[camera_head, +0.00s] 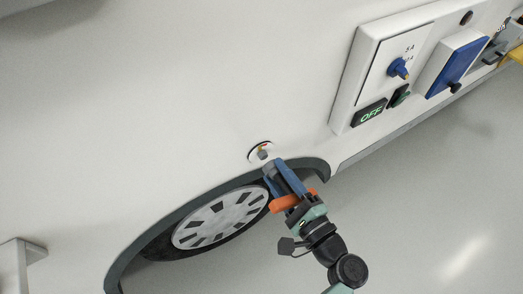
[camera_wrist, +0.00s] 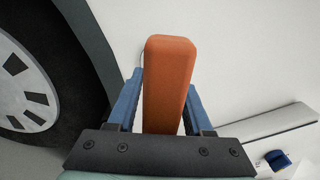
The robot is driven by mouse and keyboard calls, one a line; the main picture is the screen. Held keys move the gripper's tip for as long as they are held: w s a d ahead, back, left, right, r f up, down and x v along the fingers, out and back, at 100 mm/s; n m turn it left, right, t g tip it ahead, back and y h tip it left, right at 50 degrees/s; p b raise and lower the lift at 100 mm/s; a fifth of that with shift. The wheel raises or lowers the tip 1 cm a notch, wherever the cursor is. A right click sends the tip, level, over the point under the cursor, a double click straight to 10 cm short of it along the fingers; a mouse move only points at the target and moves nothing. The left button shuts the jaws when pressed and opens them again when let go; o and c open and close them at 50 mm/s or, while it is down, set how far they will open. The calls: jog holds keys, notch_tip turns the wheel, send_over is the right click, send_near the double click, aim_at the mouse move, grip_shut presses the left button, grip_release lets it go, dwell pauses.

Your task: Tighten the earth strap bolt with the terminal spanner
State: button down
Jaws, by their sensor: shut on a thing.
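My gripper (camera_head: 284,178), with blue fingers, is shut on an orange bar-shaped handle (camera_head: 292,202), which I take to be the terminal spanner's. In the wrist view the handle (camera_wrist: 168,85) stands between the two blue fingers. The spanner's working end cannot be made out in either view. A small round fitting (camera_head: 262,151) with a grey and reddish centre sits on the white side wall just above the wheel arch, probably the earth strap bolt's place. My fingertips are just below and right of it in the head view; whether anything touches it cannot be told.
The floor at lower right is clear.

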aim_at(274, 210)
jog(key=shift+p+v, duration=0.3)
jog(key=shift+v, duration=1.65)
jog(key=shift+s+d+r+p, duration=0.1)
jog(key=shift+s+r+p, duration=0.1)
jog(key=shift+p, duration=0.1)
jog(key=s+m+t+h+p, duration=0.1)
jog(key=p, duration=0.1)
jog(key=s+r+m+t+h+p, duration=0.1)
jog(key=s+h+p, duration=0.1)
jog(key=shift+m+h+p, duration=0.3)
jog(key=shift+m+p, duration=0.05)
jog(key=shift+m, duration=0.05)
jog(key=m+h+p, duration=0.1)
jog(key=s+a+m+h+p, duration=0.1)
jog(key=h, duration=0.1)
jog(key=s+r+m+t+h+p, duration=0.1)
jog(key=p, duration=0.1)
jog(key=shift+a+r+h, duration=0.1)
jog(key=shift+a+h, duration=0.3)
jog(key=shift+a+r+m+h+p, duration=0.25)
jog(key=shift+a+m+h+p, duration=0.45)
jog(key=shift+h, duration=0.4)
jog(key=shift+d, duration=0.1)
